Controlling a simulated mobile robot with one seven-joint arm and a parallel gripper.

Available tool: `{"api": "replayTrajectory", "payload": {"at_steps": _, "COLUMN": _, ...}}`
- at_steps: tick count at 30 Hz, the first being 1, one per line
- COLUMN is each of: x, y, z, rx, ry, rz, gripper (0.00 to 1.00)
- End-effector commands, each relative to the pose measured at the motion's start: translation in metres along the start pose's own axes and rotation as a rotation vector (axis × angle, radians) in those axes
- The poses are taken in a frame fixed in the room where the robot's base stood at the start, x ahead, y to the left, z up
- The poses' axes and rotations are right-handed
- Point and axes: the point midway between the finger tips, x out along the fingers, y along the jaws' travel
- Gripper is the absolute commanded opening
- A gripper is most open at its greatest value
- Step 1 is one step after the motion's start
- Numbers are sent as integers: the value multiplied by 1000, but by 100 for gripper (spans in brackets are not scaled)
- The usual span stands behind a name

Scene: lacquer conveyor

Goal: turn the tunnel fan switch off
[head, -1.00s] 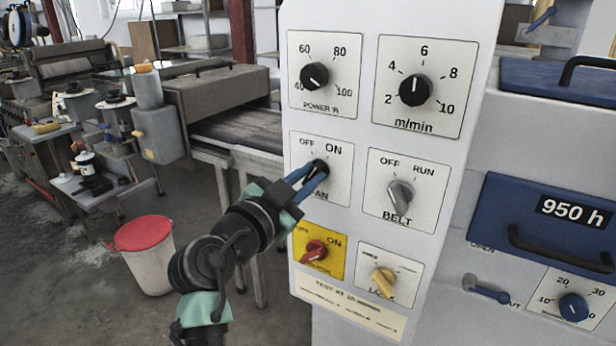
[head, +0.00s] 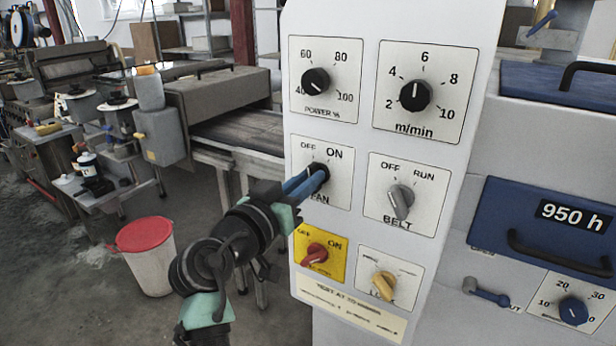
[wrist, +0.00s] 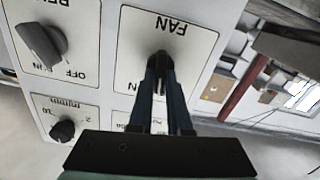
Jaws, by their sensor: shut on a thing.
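The tunnel fan switch is a dark knob (head: 321,171) on a white plate marked OFF, ON and FAN (head: 341,190). My gripper (head: 317,177) reaches it from the lower left, with its blue fingers shut on the knob. In the wrist view the picture is upside down, and the fingertips (wrist: 160,66) close around the dark knob (wrist: 159,56) below the word FAN. The fingers hide much of the knob, and I cannot tell surely which mark its pointer faces.
The BELT knob (head: 400,201) sits close on the right. The POWER knob (head: 316,81) and m/min knob (head: 415,95) are above. A red knob (head: 315,254) on yellow and a yellow LOCK knob (head: 384,285) are below. A red-lidded bin (head: 146,250) stands left.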

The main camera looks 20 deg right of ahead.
Motion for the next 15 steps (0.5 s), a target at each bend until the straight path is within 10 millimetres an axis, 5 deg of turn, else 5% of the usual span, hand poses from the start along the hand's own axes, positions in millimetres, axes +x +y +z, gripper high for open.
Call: {"api": "replayTrajectory", "payload": {"at_steps": 15, "x": 0, "y": -2, "z": 1, "rx": -327, "ry": -3, "rz": -1, "gripper": 0}}
